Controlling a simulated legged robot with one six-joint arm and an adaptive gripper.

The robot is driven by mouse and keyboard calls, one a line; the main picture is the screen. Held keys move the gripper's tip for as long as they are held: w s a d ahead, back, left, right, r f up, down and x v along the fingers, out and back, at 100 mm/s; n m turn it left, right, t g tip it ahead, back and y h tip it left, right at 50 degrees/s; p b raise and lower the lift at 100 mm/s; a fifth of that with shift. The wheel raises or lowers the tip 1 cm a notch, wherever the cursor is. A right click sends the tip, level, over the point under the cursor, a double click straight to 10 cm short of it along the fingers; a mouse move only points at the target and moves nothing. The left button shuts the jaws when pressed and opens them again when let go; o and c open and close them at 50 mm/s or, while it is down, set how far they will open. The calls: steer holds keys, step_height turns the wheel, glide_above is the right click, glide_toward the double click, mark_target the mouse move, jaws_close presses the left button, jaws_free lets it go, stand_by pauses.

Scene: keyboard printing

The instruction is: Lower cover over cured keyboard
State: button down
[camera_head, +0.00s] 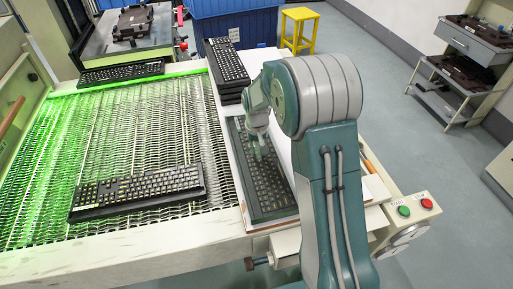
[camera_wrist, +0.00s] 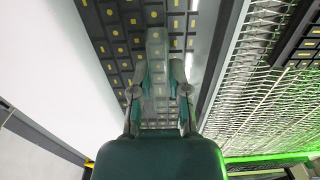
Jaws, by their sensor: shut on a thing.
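A black keyboard with yellow key marks (camera_head: 268,188) lies on the white side table right of the mesh conveyor. A dark, smooth border (camera_head: 285,212) surrounds it; this may be a see-through cover, but I cannot tell for sure. The keyboard (camera_wrist: 125,45) fills the middle of the wrist view. My gripper (camera_head: 258,147) points down over the keyboard's middle. In the wrist view my gripper (camera_wrist: 160,88) has its fingers either side of a pale grey, partly see-through strip and is shut on it. Whether this strip belongs to the cover is unclear.
Stacked keyboards (camera_head: 226,62) stand behind the working spot. A control box with green and red buttons (camera_head: 412,213) sits at the right front.

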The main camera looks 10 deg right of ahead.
steer(key=shift+f, duration=0.35)
stand_by(0.3)
steer(key=c, duration=0.5)
jaws_free()
steer(key=shift+c, duration=0.2)
steer(key=shift+r, duration=3.55)
